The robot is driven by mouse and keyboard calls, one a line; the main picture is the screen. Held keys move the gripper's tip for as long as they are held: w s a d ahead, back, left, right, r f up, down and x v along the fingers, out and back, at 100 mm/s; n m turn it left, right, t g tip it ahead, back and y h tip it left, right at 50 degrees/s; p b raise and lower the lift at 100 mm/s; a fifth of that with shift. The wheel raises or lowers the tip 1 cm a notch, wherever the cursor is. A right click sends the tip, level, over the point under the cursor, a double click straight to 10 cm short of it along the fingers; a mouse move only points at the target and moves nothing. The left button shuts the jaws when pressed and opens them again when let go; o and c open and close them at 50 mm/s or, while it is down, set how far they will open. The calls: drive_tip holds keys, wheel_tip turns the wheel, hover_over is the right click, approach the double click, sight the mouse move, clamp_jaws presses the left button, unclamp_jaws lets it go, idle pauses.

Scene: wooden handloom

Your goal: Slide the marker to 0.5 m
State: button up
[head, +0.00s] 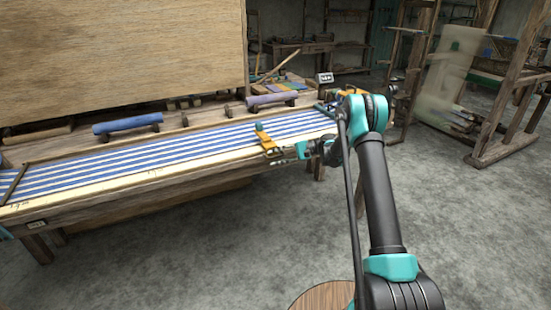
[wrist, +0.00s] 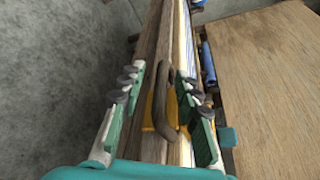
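The marker (head: 267,142) is an orange-yellow slider with a green knob, lying across the striped cloth near the loom's front edge, on the right part of the loom. In the wrist view, the marker's yellow plate (wrist: 149,112) carries a brown looped handle (wrist: 164,85). My gripper (wrist: 160,82) is open, with one finger on each side of the handle; I cannot tell whether either finger touches it. In the head view, my gripper (head: 301,150) is just right of the marker. A pale scale strip (head: 155,169) with handwritten marks runs along the front edge; its figures are too small to read surely.
Blue-and-white striped cloth (head: 130,150) covers the loom bed. A blue roll (head: 128,123) and a purple roll (head: 271,98) lie behind it. A large wooden panel (head: 120,55) stands behind the loom.

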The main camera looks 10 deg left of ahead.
drive_tip(key=v, duration=1.2)
